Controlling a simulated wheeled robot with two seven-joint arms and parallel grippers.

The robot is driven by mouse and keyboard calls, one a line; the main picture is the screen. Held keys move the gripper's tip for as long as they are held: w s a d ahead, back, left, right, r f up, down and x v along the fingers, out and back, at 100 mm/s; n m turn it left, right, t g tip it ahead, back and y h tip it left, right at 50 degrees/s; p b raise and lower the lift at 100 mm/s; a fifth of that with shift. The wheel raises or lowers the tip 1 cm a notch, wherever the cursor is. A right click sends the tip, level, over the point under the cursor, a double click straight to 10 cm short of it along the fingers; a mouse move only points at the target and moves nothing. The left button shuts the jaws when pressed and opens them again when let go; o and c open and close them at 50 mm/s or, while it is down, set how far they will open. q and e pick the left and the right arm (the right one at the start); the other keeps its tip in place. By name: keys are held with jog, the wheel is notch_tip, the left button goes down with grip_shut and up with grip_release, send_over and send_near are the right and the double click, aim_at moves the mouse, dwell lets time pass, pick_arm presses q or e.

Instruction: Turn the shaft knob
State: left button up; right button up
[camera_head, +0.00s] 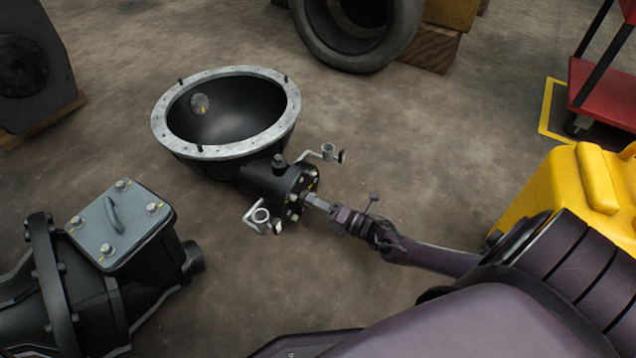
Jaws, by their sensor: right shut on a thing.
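A black bell housing with a pale bolted rim (165,118) lies open on the floor, left of centre. From its black end cap (281,180) a short bright metal shaft (317,202) sticks out toward the lower right. My right gripper (346,217) meets the end of this shaft and is shut on it, with my dark arm reaching in from the lower right. The knob itself is small, and the dark jaws largely hide it; I cannot make out its shape. My left gripper is not in view.
A black gearbox with a grey cover (118,222) lies at left. A yellow part (545,195) stands at right. A tyre (357,50) lies behind. Bare floor lies between.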

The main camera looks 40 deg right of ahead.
jog(key=m+p, duration=0.1)
jog(key=m, duration=0.3)
jog(key=shift+m, duration=0.3)
jog(key=m, duration=0.3)
jog(key=shift+m+p, duration=0.4)
jog(key=m, duration=0.4)
jog(key=shift+p, duration=0.35)
jog(key=shift+m, duration=1.6)
jog(key=o, duration=1)
